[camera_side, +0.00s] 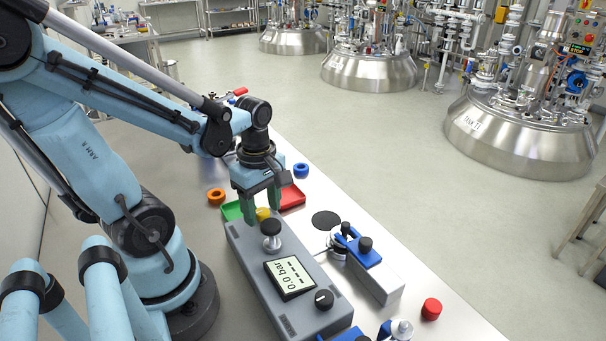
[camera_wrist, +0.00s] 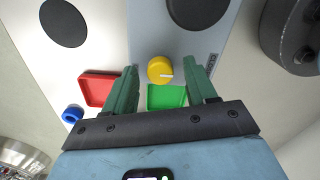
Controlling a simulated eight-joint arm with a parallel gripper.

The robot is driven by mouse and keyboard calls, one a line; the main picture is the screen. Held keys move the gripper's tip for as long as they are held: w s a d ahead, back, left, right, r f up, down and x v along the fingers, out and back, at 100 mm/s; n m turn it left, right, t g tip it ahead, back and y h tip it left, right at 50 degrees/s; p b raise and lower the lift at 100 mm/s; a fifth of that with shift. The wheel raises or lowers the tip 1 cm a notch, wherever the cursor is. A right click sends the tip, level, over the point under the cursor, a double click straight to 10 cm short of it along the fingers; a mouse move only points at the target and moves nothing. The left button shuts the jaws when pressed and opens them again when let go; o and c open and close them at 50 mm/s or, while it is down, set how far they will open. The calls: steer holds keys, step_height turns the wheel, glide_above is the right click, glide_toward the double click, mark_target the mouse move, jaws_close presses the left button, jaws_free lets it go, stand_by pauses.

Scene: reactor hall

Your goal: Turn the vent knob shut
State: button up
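A yellow knob (camera_wrist: 160,69) with a white pointer mark sits on the end of a grey box (camera_wrist: 185,48); I take it to be the vent knob. In the wrist view its mark points right. In the side view the knob (camera_side: 262,214) is partly hidden by my gripper (camera_side: 261,208). My gripper (camera_wrist: 164,72) is open, with one green finger on each side of the knob. In the wrist view gaps show between the fingers and the knob.
The grey box (camera_side: 250,262) carries a black-topped post (camera_side: 271,228), a "0.0 bar" display (camera_side: 290,277) and a black knob (camera_side: 324,299). A green tray (camera_wrist: 168,96) and a red tray (camera_wrist: 97,90) lie close by. A blue-clamped block (camera_side: 375,272) stands right of the box.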

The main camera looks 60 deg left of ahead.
mark_target(263, 211)
step_height(263, 211, up, 12)
stand_by(1.1)
steer(key=w+d+f+m+t, duration=0.3)
steer(key=w+d+m+t, duration=0.4)
steer(key=m, duration=1.4)
steer(key=shift+w+d+f, duration=0.4)
steer(key=shift+w+d, duration=0.1)
